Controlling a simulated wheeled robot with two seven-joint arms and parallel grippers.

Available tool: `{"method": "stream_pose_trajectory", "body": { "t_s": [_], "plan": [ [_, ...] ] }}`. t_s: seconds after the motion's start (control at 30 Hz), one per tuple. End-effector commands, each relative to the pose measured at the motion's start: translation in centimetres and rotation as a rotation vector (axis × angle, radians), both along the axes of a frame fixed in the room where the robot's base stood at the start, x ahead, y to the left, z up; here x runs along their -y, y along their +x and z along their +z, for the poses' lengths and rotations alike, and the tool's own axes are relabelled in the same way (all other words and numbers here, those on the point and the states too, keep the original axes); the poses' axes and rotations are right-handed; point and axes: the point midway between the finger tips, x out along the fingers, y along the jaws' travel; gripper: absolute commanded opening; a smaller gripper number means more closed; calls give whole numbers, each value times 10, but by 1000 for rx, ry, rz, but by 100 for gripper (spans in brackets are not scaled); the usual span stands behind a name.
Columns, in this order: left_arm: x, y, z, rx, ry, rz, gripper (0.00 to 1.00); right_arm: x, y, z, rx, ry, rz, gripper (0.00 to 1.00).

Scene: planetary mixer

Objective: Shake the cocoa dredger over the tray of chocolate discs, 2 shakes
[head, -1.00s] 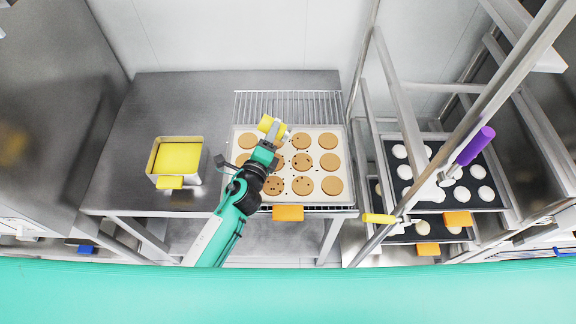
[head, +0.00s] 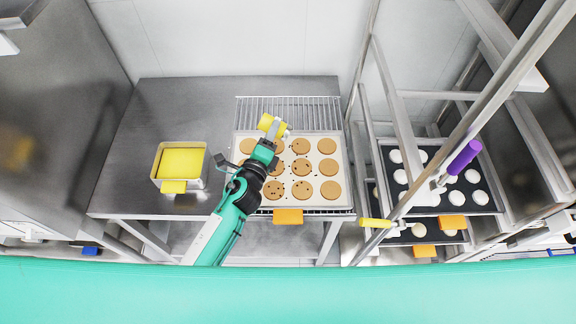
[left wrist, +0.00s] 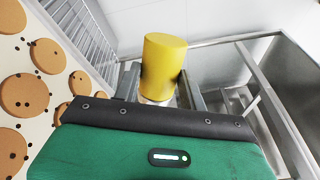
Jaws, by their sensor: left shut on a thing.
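The cocoa dredger, with a yellow body (head: 271,124), is in my left gripper (head: 271,136) above the upper left part of the tray (head: 314,180). In the left wrist view the dredger (left wrist: 163,60) stands between the two fingers, with a pale band low on it. The gripper is shut on it. The chocolate discs (head: 328,167) look light brown and lie in rows on the white tray. Dark specks lie on several discs and on the tray between them, clearest in the left wrist view (left wrist: 25,95). My arm hides part of the left column. My right gripper is out of view.
A yellow-topped square container (head: 180,161) stands on the steel table (head: 130,185) to the left. A wire grid (head: 290,104) lies under and behind the tray. A metal rack (head: 398,110) with trays of white rounds stands close on the right.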

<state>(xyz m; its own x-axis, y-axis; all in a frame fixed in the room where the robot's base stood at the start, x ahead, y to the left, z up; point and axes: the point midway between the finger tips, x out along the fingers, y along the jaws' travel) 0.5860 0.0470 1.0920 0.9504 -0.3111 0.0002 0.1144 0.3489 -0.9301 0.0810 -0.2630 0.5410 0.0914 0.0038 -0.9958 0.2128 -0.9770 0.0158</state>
Motion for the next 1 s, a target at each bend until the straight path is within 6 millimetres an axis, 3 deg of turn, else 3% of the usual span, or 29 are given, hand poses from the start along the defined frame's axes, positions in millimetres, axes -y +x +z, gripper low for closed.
{"method": "stream_pose_trajectory", "body": {
  "t_s": [0.1,0.47,0.83,1.0],
  "plan": [
    [0,0,13,1,0,0,0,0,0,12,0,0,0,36],
    [0,0,12,0,0,0,0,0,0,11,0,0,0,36],
    [0,0,-34,0,0,1,0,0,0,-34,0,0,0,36],
    [0,0,-39,2,1,1,0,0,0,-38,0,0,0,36]
  ]
}}
